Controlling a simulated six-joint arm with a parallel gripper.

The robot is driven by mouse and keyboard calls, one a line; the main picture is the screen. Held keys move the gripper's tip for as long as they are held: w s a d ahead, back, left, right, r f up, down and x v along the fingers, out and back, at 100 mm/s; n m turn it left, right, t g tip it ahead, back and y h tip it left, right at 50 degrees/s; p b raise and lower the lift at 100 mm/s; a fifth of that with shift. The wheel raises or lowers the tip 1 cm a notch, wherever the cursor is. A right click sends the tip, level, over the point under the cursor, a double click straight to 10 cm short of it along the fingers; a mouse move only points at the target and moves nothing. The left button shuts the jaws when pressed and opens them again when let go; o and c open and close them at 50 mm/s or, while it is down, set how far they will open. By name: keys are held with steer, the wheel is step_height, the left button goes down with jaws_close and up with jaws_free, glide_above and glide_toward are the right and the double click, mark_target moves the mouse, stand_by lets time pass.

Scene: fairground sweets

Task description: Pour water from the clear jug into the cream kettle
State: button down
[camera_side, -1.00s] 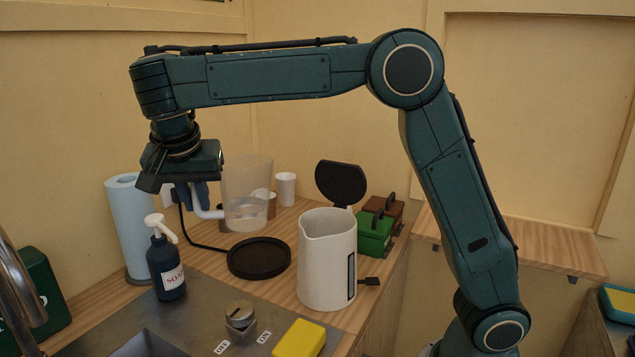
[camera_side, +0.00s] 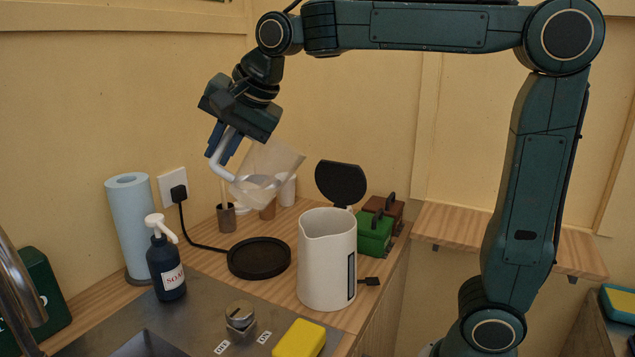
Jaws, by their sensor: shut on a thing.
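The clear jug (camera_side: 268,170) is in the air, tilted with its mouth towards the upper right. Some water shows low inside it, and no stream leaves it. My gripper (camera_side: 228,140) is shut on the jug's white handle at its left. The cream kettle (camera_side: 325,262) stands upright on the wooden counter with its black lid (camera_side: 341,183) swung open. The jug is above and to the left of the kettle, apart from it. The inside of the kettle is hidden.
A black round base (camera_side: 259,258) lies left of the kettle, its cord running to a wall socket (camera_side: 173,187). A soap bottle (camera_side: 166,265), paper roll (camera_side: 130,225), yellow sponge (camera_side: 300,339) and green box (camera_side: 374,235) stand around. Cups stand behind the jug.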

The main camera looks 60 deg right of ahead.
mark_target(233, 130)
steer(key=shift+s+d+r+t+y, duration=0.3)
steer(key=shift+s+d+r+t, duration=0.1)
steer(key=shift+r, duration=0.25)
steer(key=shift+s+d+r+t+y, duration=0.25)
steer(key=shift+d+r+t+y, duration=0.1)
steer(key=shift+r, duration=0.25)
steer(key=shift+s+d+r+m+t+y, duration=0.2)
steer(key=shift+r+t, duration=0.1)
steer(key=shift+r, duration=0.1)
steer(key=shift+s+d+r+m+t+y, duration=0.15)
steer(key=shift+r+t, duration=0.1)
steer(key=shift+r, duration=0.15)
steer(key=shift+s+d+r+m+t+y, duration=0.1)
steer(key=shift+r+t+y, duration=0.1)
steer(key=shift+r+t, duration=0.15)
steer(key=shift+s+r, duration=0.1)
steer(key=shift+r, duration=0.1)
steer(key=shift+s+d+r+t+y, duration=0.25)
steer(key=shift+r+t+y, duration=0.1)
steer(key=shift+r+y, duration=0.1)
steer(key=shift+s+d+r, duration=0.15)
steer(key=shift+r, duration=0.1)
steer(key=shift+d+r, duration=0.1)
steer(key=shift+r, duration=0.05)
steer(key=shift+s+d+r+m+t+y, duration=0.15)
steer(key=shift+s+r+m+t+y, duration=0.1)
steer(key=shift+t, duration=0.25)
steer(key=shift+s+d+r+t, duration=0.3)
steer(key=shift+r, duration=0.05)
